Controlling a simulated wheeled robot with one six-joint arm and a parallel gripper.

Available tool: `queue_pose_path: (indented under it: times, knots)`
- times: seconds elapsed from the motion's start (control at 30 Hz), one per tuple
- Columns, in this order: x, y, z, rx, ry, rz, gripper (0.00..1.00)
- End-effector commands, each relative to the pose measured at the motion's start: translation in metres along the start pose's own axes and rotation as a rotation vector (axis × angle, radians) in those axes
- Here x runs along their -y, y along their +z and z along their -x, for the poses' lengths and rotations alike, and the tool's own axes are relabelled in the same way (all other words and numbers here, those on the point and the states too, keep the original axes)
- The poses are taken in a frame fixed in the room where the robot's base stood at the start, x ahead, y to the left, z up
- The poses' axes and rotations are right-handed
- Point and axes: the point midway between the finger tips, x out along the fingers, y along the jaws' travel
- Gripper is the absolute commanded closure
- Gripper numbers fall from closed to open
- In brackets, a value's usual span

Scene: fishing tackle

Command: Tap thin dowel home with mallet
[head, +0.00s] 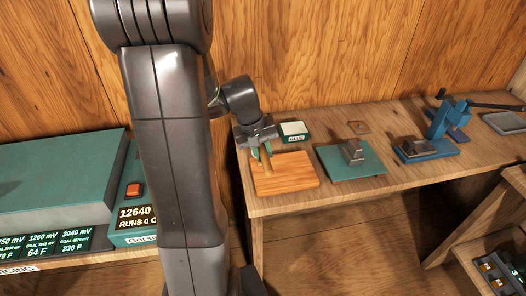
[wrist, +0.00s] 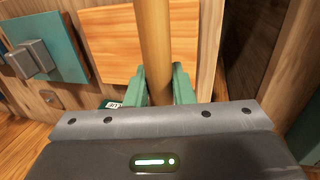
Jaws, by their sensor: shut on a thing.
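My gripper (head: 261,151) is shut on a tan wooden rod (wrist: 155,45). In the wrist view, the rod stands between the two green fingers (wrist: 160,88) and runs out of the top of the picture. I cannot tell whether it is the thin dowel or a mallet's handle. In the head view, the rod's lower part (head: 267,168) shows over an orange-brown wooden board (head: 290,181), which lies at the left end of the bench. I cannot tell whether the rod touches the board. No mallet head can be made out.
A small box labelled GLUE (head: 294,131) sits behind the board. To the right are a green plate (head: 365,167) with a grey metal block (head: 352,150), and a blue lever press (head: 440,125). A teal machine (head: 60,180) with displays stands at the left.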

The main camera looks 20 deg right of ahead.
Motion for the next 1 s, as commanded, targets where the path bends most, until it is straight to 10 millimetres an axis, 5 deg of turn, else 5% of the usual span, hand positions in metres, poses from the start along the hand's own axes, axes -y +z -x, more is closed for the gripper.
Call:
queue_pose_path:
  times: [0.37, 0.67, 1.0]
  knots:
    - [0.015, 0.001, -0.055, 0.000, 0.000, 0.001, 1.00]
    - [0.011, 0.000, -0.043, -0.001, 0.000, 0.000, 1.00]
    - [0.002, 0.000, -0.009, -0.002, 0.000, -0.001, 1.00]
